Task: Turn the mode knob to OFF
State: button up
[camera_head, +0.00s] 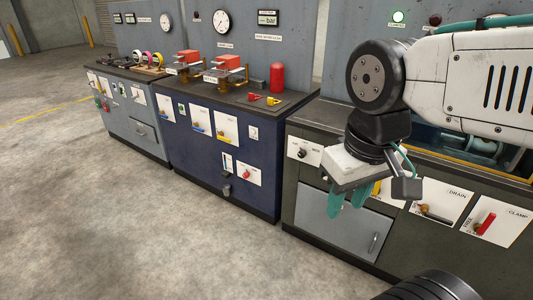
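A small dark knob (302,152) sits on a white plate at the upper left of the dark green cabinet's front. The plate's lettering is too small to read, so I cannot confirm it is the mode knob or tell its setting. My gripper (348,197) has teal fingers that point down, in front of the cabinet. It is to the right of and below the knob, apart from it. The fingers appear separated with nothing between them. The gripper body hides part of the panel behind it.
A DRAIN plate with a lever (435,214) and a CLAMP plate with a red handle (487,222) are to the right. A grey door (343,226) is below. A blue cabinet (225,160) with more controls stands left. The floor in front is clear.

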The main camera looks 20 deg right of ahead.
aim_at(302, 153)
jog(key=z, duration=0.1)
jog(key=i, duration=0.7)
jog(key=z, duration=0.7)
jog(key=i, duration=0.45)
jog(key=z, duration=0.45)
